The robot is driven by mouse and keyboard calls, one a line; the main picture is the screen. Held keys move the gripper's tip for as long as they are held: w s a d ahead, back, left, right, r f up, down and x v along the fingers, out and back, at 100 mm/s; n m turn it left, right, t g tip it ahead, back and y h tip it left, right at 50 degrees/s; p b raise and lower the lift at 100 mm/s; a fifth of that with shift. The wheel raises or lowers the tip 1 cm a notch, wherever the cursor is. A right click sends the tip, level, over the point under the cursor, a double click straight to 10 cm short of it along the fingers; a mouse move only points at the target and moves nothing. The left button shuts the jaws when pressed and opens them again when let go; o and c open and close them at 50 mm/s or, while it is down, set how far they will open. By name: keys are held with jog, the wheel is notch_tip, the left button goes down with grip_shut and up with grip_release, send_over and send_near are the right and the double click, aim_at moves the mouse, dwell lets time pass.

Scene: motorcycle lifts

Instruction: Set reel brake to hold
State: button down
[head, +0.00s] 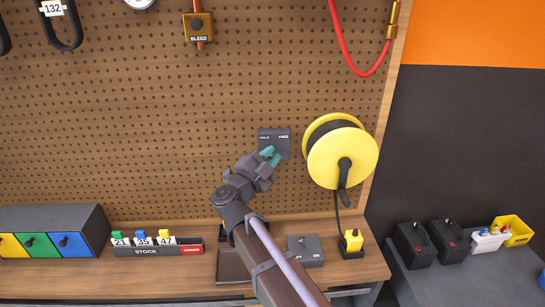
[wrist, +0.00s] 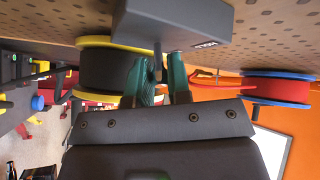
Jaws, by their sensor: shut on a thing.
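The reel brake (head: 275,134) is a dark grey box on the pegboard, marked HOLD at left and FREE at right. Its underside region fills the top of the wrist view (wrist: 170,28). My gripper (head: 270,155) with teal fingertips is at the lower front of the box. In the wrist view my gripper (wrist: 159,75) has a thin dark brake lever (wrist: 158,52) between its fingertips and is shut on it. The gripper hides the lever in the head view, so its setting is hard to tell. The yellow cable reel (head: 328,160) hangs just right of the brake, its crank pointing down.
The bench holds a stock rack (head: 150,251), coloured drawers (head: 75,244) and a grey box (head: 306,250). A red hose (head: 345,50) loops above the reel. The pegboard left of the brake is clear.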

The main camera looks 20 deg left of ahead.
jog(key=shift+a+m+h, duration=0.1)
jog(key=shift+m+h, duration=0.3)
jog(key=shift+h, duration=0.2)
jog(key=c, duration=1.1)
grip_release()
jog(key=shift+o, duration=0.2)
jog(key=b+v, duration=0.2)
jog(key=v, duration=0.8)
jog(key=shift+s+a, duration=0.2)
jog(key=shift+s, duration=0.2)
